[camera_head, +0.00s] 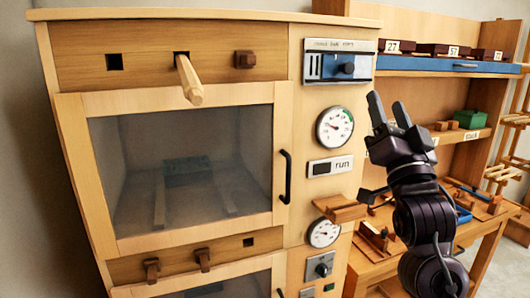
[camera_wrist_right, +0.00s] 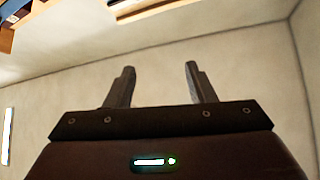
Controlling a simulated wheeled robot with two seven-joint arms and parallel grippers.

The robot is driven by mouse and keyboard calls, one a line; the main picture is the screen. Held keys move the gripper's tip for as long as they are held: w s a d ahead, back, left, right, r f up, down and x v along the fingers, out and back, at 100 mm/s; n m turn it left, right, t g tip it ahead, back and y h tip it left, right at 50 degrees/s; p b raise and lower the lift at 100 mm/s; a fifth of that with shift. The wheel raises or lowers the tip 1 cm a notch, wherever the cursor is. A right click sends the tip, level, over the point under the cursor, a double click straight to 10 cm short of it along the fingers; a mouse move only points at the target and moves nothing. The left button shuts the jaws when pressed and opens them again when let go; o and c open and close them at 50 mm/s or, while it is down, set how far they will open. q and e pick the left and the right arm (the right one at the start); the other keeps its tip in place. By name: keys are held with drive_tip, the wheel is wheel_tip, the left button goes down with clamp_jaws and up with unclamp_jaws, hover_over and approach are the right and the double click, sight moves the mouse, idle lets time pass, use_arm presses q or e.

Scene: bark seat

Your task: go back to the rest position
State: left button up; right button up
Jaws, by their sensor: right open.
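My right gripper (camera_head: 389,111) is raised in front of the right side of the wooden cabinet, its fingers pointing up. It is open and empty. In the right wrist view its two fingers (camera_wrist_right: 160,85) stand apart with only a pale wall behind them. My left gripper is not in the head view.
The wooden cabinet (camera_head: 180,72) has a shut glass door (camera_head: 190,170) with a black handle (camera_head: 285,176). A wooden peg (camera_head: 188,80) sticks out above the door. A small wooden ledge (camera_head: 340,208) juts out between the gauges. A workbench with shelves (camera_head: 450,62) stands behind my right arm.

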wheel_tip(320, 180, down, 33)
drive_tip(key=s+a+n+g+h, duration=0.1)
drive_tip(key=s+a+n+g, duration=0.15)
drive_tip(key=g, duration=0.95)
drive_tip(key=s+f+n+g, duration=0.4)
drive_tip(key=s+f+g, duration=0.7)
drive_tip(key=s+f, duration=1)
wheel_tip(320, 180, down, 29)
drive_tip(key=s+b, duration=0.3)
use_arm(q)
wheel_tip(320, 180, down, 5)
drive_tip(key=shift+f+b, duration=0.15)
drive_tip(key=shift+b, duration=0.95)
use_arm(e)
drive_tip(key=s+d+f+g, duration=0.1)
drive_tip(key=s+d+f, duration=0.1)
drive_tip(key=s+f, duration=0.7)
drive_tip(key=s+d+f+g, duration=0.1)
drive_tip(key=s+d+f, duration=0.1)
drive_tip(key=s+f, duration=0.8)
wheel_tip(320, 180, down, 3)
drive_tip(key=shift+s+r, duration=0.15)
drive_tip(key=shift+s, duration=0.15)
